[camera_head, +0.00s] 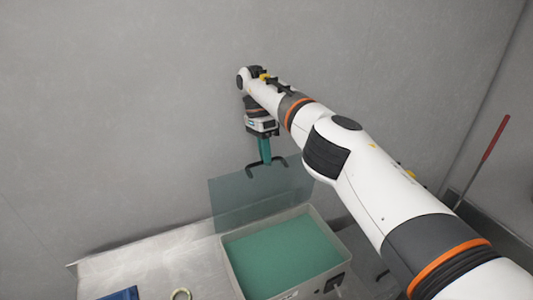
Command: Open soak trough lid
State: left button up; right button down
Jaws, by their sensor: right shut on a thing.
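The soak trough (319,224) is a pale box with green contents (282,250), standing on the table at the lower middle. Its lid (240,203) is a see-through dark sheet, tilted up at the trough's back edge, well clear of the opening. A dark handle (283,165) sits at the lid's upper edge. My right gripper (265,158) comes down from above with teal fingers and is shut on the lid handle. The exact contact is small and hard to make out. My left gripper is not in view.
The pale table (150,267) has free room left of the trough. A blue object (121,294) and a yellowish ring (181,295) lie at its front. A grey wall stands close behind. A red-handled rod (493,140) leans at the right.

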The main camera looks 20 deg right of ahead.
jog(key=shift+s+f, duration=0.1)
jog(key=shift+f, duration=0.35)
jog(key=c, duration=1.7)
grip_release()
jog(key=shift+a, duration=0.1)
jog(key=shift+o, duration=1.1)
jog(key=shift+w+f, duration=0.1)
jog(key=shift+w, duration=0.15)
jog(key=shift+r, duration=0.2)
jog(key=shift+d+f, duration=0.1)
jog(key=shift+d, duration=0.1)
